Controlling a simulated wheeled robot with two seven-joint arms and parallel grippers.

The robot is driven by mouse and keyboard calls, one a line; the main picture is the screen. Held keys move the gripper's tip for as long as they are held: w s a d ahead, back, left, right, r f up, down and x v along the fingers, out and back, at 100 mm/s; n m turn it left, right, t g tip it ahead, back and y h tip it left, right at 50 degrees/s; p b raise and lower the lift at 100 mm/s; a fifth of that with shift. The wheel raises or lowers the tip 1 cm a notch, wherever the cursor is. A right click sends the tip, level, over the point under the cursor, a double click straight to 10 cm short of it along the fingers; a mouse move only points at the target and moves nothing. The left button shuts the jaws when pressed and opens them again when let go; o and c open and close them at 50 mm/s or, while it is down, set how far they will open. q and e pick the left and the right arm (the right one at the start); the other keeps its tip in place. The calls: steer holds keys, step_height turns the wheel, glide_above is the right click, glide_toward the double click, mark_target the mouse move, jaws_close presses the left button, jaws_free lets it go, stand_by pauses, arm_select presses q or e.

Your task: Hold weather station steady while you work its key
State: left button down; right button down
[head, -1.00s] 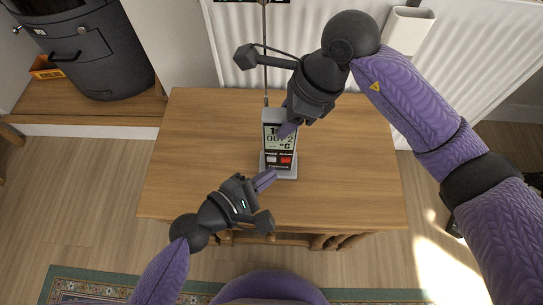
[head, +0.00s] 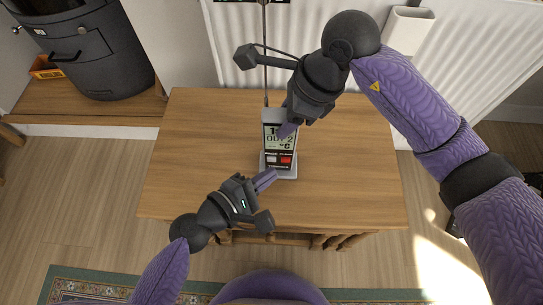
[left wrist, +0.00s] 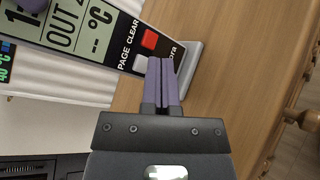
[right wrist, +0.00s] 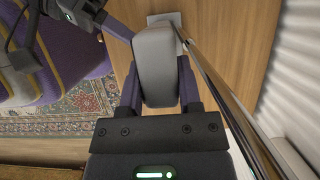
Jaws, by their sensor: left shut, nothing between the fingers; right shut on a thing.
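The weather station (head: 279,144) stands upright on the wooden table, with a grey housing, a display reading OUT and °C, and a foot. Its red CLEAR key (left wrist: 149,39) and pale PAGE key (left wrist: 140,63) sit below the display. My right gripper (head: 290,127) is shut on the upper housing, one finger on each side; the right wrist view shows the grey housing (right wrist: 157,65) between the fingers. My left gripper (head: 272,175) is shut and empty, its tips just in front of the keys. In the left wrist view its tips (left wrist: 160,61) are beside the PAGE key; contact cannot be told.
A thin upright rod (head: 265,60) rises behind the station. A white radiator (head: 222,50) is behind the table (head: 350,190). A dark bin-like container (head: 95,60) stands at the far left. The tabletop left and right of the station is clear.

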arm_select(q)
steer(key=shift+w, duration=0.1)
steer(key=shift+w, duration=0.3)
steer(key=shift+w, duration=0.4)
stand_by(0.4)
stand_by(0.4)
steer(key=shift+s, duration=0.8)
steer(key=shift+s, duration=0.1)
steer(key=shift+s, duration=2.45)
